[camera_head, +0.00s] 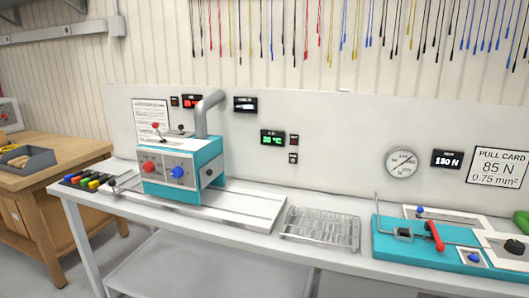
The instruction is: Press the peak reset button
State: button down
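A teal pull tester (389,243) with a red-handled lever (434,236) stands at the right of the bench. A small blue button (473,257) sits on a white plate at its front. Another small blue round part (420,209) shows near its back edge. No label is readable on either, so I cannot tell which is the peak reset. Behind it on the back panel are a round dial gauge (401,163) and a dark display (447,159) with a white reading in N. My gripper is not in view.
A teal machine (181,170) with a red and a blue knob and a grey duct stands at the left of the white bench (245,236). A wire rack (320,229) lies between it and the tester. Coloured wires hang above. A wooden workbench (45,165) stands left.

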aim_at(474, 257)
jog(key=z, duration=3.9)
jog(key=i, duration=0.1)
jog(key=u, duration=2.65)
